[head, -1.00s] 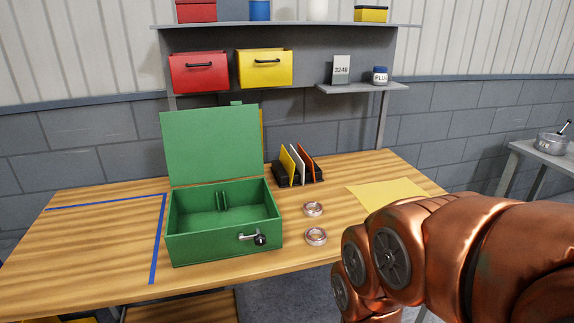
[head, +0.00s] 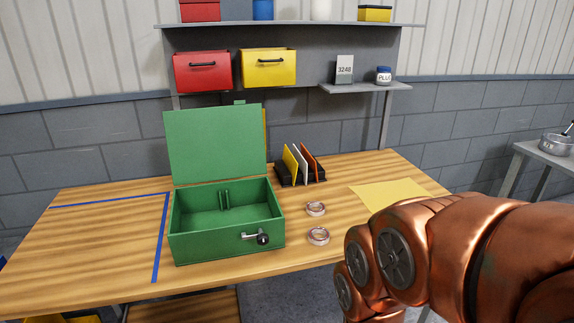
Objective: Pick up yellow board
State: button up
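A yellow board (head: 291,164) stands upright in a black rack (head: 287,181) on the table, to the right of the green box. It is the leftmost in the rack, beside a white board (head: 300,163) and an orange board (head: 310,163). A flat yellow sheet (head: 388,194) lies on the table further right, partly hidden by my arm. My copper-coloured arm fills the lower right of the head view. My gripper is out of the picture.
An open green box (head: 226,240) with its lid up stands on the table (head: 105,240). Two rings (head: 316,209) lie right of it. Blue tape (head: 160,238) marks a clear area at left. A grey shelf (head: 290,25) with red (head: 202,74) and yellow (head: 269,68) bins stands behind.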

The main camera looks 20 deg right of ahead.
aim_at(289, 160)
jog(key=z, duration=1.9)
jog(key=i, duration=1.95)
jog(key=u, duration=3.85)
jog(key=i, duration=0.45)
jog(key=z, duration=0.1)
